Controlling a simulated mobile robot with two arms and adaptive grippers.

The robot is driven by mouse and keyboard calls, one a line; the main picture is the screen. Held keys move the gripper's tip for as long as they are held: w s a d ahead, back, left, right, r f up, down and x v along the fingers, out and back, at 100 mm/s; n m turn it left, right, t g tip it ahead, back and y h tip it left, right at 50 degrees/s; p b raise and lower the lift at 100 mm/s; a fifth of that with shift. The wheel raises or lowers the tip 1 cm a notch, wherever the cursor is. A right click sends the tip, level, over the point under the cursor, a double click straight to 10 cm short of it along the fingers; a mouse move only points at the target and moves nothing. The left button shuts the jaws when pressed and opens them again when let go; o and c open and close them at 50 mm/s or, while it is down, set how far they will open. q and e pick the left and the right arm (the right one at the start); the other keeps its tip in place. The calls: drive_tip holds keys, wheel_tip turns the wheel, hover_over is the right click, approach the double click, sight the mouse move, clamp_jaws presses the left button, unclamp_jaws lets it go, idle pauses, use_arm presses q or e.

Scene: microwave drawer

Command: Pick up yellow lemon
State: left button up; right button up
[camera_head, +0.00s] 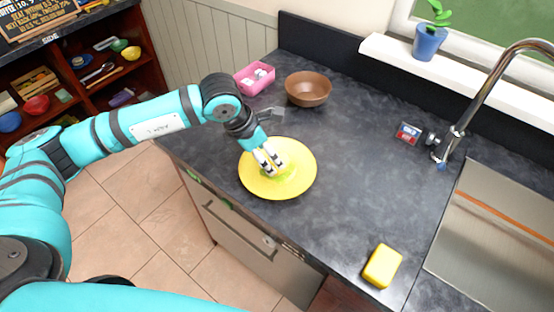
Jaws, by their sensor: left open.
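A round yellow plate (302,182) lies on the dark countertop. My left gripper (273,166) is over the plate, pointing down, with its fingers apart. A small yellow-green patch (288,174) shows on the plate right at the fingertips, partly hidden by them. It may be the lemon, but its outline blends with the plate. I cannot tell whether the fingers touch it or stand around it. My right gripper is not in view.
A brown bowl (308,92) and a pink container (254,79) stand behind the plate. A yellow block (382,266) lies near the front edge. The sink (500,235) and faucet (490,92) are at right. The counter between plate and faucet is clear.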

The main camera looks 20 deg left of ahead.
use_arm(q)
drive_tip(key=p+x, duration=0.2)
drive_tip(key=shift+w+d+f, duration=0.2)
drive_tip(key=shift+w+d, duration=0.05)
drive_tip(key=shift+p+x, duration=0.35)
drive_tip(key=shift+x, duration=0.8)
drive_tip(key=shift+f, duration=0.25)
drive_tip(key=c, duration=1)
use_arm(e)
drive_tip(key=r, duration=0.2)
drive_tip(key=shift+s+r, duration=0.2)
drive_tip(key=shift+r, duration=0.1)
use_arm(q)
drive_tip(key=shift+r, duration=0.2)
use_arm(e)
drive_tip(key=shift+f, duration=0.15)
